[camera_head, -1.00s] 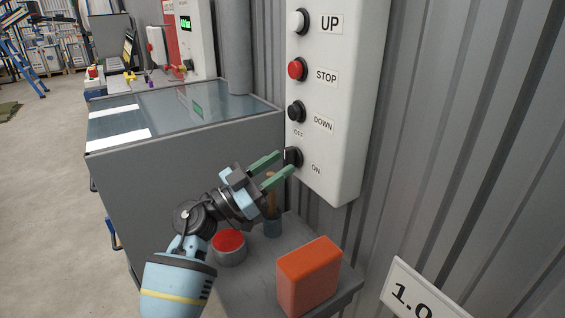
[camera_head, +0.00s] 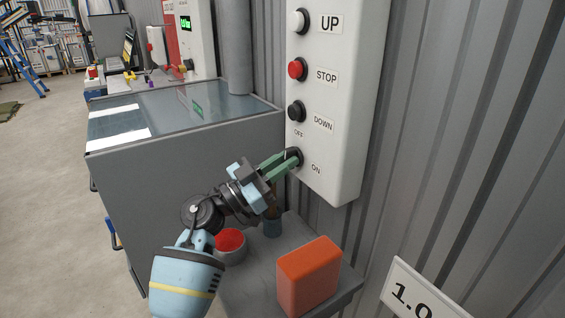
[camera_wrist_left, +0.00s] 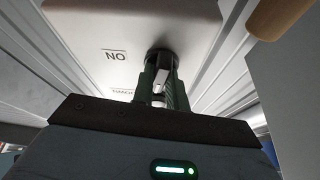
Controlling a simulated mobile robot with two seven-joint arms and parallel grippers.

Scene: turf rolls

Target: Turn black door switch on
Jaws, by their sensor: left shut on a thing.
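The black door switch (camera_head: 297,153) sits at the bottom of the white control panel (camera_head: 335,110), between the OFF and ON labels. My left gripper (camera_head: 290,160) is at the switch with its green fingers closed around the knob. In the left wrist view the black switch (camera_wrist_left: 161,56) shows between the fingertips, beside the upside-down ON label (camera_wrist_left: 115,56). The fingers partly hide the knob, so its exact angle is hard to tell. My right gripper is not in view.
Above the switch are the black DOWN button (camera_head: 296,111), red STOP button (camera_head: 296,69) and white UP button (camera_head: 298,21). A corrugated wall (camera_head: 450,130) lies behind.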

